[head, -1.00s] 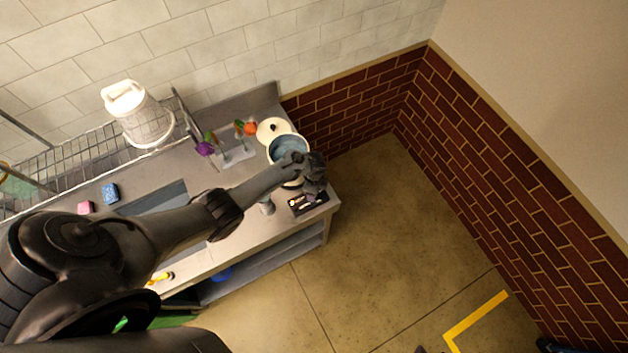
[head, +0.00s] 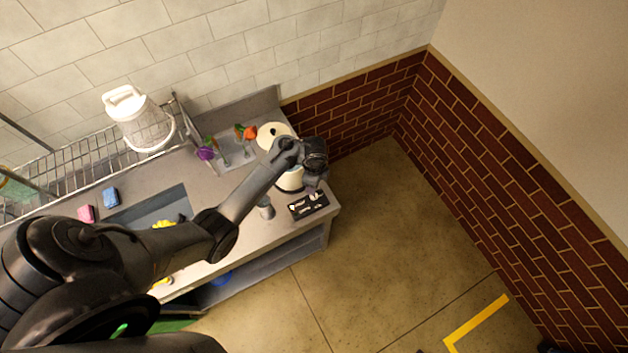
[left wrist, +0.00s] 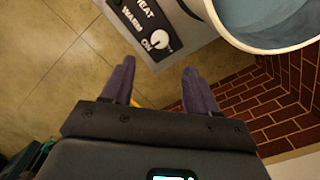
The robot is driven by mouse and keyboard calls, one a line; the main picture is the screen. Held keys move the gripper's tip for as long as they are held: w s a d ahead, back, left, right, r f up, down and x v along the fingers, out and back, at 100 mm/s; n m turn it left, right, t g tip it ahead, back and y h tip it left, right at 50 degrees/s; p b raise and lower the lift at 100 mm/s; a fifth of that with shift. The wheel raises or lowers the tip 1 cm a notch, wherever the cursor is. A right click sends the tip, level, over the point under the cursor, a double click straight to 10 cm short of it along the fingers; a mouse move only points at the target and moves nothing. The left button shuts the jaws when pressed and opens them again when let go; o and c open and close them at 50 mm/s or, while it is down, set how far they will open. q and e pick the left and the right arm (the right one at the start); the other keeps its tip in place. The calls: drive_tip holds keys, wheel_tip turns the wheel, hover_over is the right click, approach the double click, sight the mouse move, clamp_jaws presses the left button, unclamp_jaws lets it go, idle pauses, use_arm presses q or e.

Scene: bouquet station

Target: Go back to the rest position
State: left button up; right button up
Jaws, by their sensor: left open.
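My left gripper (head: 315,180) is above the right end of the counter, in front of the cream pot (head: 290,182) and partly hiding it. In the left wrist view its two dark fingers (left wrist: 157,85) are spread apart with nothing between them. The pot's rim and blue-grey inside (left wrist: 265,18) show at the top right there, beyond the fingertips and apart from them. My right gripper is in neither view.
A black control panel (head: 308,204) is at the counter's right end. Behind the pot are a cream lid (head: 268,131) and a stand with purple (head: 206,154) and orange (head: 250,132) flowers. A white container (head: 135,118) is on the wire rack. Open floor lies right.

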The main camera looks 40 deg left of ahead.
use_arm(q)
drive_tip(key=shift+r, duration=0.15)
drive_tip(key=shift+s, duration=0.1)
drive_tip(key=s+d+f+g, duration=0.1)
drive_tip(key=s+d+f, duration=0.15)
drive_tip(key=s, duration=0.75)
drive_tip(key=s+d+f+g, duration=0.1)
drive_tip(key=s+f, duration=0.3)
drive_tip(key=s, duration=0.6)
drive_tip(key=d+r+n+t, duration=0.3)
drive_tip(key=r+n, duration=0.2)
drive_tip(key=r, duration=0.7)
drive_tip(key=d+r+n+t, duration=0.3)
drive_tip(key=r+n, duration=0.2)
drive_tip(key=r, duration=0.7)
wheel_tip(320, 180, down, 45)
drive_tip(key=n+b, duration=0.1)
drive_tip(key=b, duration=4.3)
drive_tip(key=shift+s, duration=0.25)
drive_tip(key=shift+a+r, duration=0.1)
drive_tip(key=shift+r, duration=0.15)
